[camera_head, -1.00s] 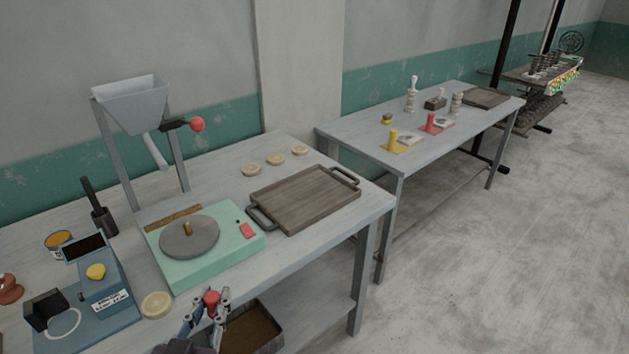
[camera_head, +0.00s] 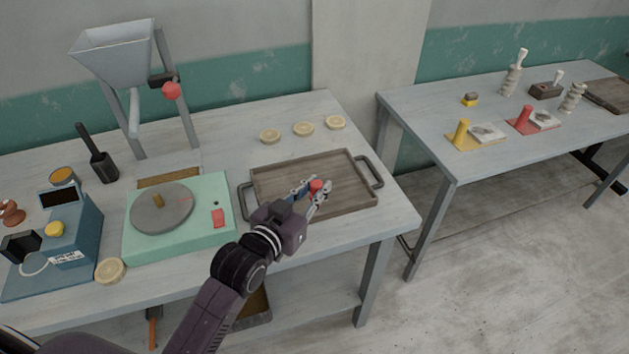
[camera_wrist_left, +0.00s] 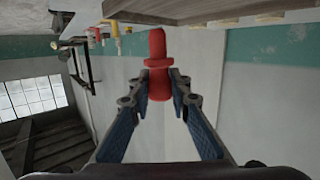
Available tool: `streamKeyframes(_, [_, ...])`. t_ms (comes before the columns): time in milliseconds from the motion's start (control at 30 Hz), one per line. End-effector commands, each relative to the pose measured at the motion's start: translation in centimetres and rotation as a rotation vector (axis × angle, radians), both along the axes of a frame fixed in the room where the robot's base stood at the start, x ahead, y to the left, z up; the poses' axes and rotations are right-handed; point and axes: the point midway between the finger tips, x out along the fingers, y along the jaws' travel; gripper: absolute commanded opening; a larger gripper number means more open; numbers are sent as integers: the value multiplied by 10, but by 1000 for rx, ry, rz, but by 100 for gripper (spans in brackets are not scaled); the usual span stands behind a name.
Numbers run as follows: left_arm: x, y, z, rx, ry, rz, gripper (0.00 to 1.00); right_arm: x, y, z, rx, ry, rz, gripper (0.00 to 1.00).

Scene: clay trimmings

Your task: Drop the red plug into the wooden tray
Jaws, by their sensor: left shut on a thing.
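The red plug (camera_wrist_left: 157,52) is held between the fingertips of my left gripper (camera_wrist_left: 158,84), which is shut on it in the left wrist view. In the head view the left gripper (camera_head: 312,196) comes in from the lower left, with the red plug (camera_head: 316,186) between its fingers, in front of the wooden tray's near part. The wooden tray (camera_head: 340,170) is a dark brown rectangle with two metal handles, on the grey table. The gap between the plug and the tray floor cannot be told. My right gripper is not in view.
Left of the tray stands a green machine (camera_head: 180,245) with a grey disc. A grey hopper (camera_head: 115,50) and a blue device (camera_head: 70,240) are further left. A second table (camera_head: 500,110) stands at the right.

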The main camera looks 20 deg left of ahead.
Motion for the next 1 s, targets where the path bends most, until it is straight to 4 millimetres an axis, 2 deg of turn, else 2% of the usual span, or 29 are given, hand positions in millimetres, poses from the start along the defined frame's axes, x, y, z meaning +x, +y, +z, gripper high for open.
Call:
streamKeyframes(33, [21, 5, 7, 14, -4, -14, 0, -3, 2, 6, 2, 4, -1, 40])
streamKeyframes(200, [75, 28, 16, 27, 7, -30, 0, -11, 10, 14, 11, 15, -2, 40])
streamKeyframes(300, [97, 42, 23, 30, 10, -26, 0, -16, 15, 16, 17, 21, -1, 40])
streamKeyframes(400, [110, 52, 29, 31, 13, -21, 0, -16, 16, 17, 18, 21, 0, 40])
streamKeyframes(667, [117, 58, 22, 29, 16, -17, 0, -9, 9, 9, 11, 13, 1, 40])
streamKeyframes(1000, [116, 58, -13, 30, 16, -16, 0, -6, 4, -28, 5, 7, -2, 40])
